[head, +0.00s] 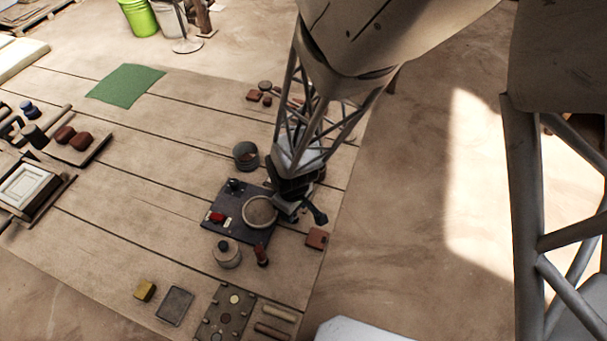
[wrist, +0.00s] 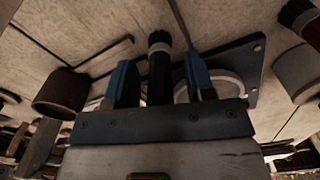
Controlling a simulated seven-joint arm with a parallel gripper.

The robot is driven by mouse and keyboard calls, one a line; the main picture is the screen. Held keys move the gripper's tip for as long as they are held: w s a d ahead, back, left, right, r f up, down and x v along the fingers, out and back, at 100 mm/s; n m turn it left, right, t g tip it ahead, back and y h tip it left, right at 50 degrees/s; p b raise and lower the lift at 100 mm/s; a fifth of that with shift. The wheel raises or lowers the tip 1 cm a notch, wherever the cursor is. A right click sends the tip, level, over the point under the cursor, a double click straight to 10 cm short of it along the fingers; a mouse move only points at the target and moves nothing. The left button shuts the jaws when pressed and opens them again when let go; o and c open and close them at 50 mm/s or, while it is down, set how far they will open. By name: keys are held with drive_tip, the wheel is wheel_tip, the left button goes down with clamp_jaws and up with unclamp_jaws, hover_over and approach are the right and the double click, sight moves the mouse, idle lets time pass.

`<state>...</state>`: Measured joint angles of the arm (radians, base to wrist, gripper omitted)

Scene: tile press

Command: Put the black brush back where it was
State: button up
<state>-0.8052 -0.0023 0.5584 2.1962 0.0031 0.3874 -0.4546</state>
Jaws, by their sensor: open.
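In the wrist view the black brush (wrist: 160,72), a dark round shaft with a grey band near its end, shows between the two blue fingers of my gripper (wrist: 161,80). The fingers are apart, with a gap on each side of the shaft. Its lower part is hidden behind the gripper body. In the head view my gripper (head: 296,205) is low at the right side of the dark board (head: 244,234), beside a pale round dish (head: 260,210). I cannot clearly make out the brush there.
A dark pot (head: 245,155) stands behind the board. A lidded grey pot (head: 227,254) and a small red-and-dark upright item (head: 262,256) stand in front. A red-brown block (head: 316,238) lies right. The mat's middle left is clear around the green cloth (head: 125,85).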

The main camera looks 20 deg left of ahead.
drive_tip(key=shift+r, duration=5.95)
drive_tip(key=shift+w+d, duration=0.1)
drive_tip(key=shift+w+d+r, duration=0.1)
drive_tip(key=shift+d+r, duration=0.1)
drive_tip(key=shift+r, duration=0.05)
drive_tip(key=w+d+r+m+t, duration=0.15)
drive_tip(key=d+r+m, duration=0.25)
drive_tip(key=d+r, duration=0.45)
drive_tip(key=w+d+r+m, duration=0.25)
drive_tip(key=d+r, duration=0.25)
drive_tip(key=d, duration=0.6)
drive_tip(key=s+d+r+m, duration=0.4)
drive_tip(key=d, duration=0.4)
drive_tip(key=s+d+r+m+t, duration=0.1)
drive_tip(key=s+d+r+m, duration=0.3)
drive_tip(key=d, duration=0.4)
drive_tip(key=shift+s+d+r, duration=0.25)
drive_tip(key=shift+s+r, duration=0.4)
drive_tip(key=shift+s, duration=0.15)
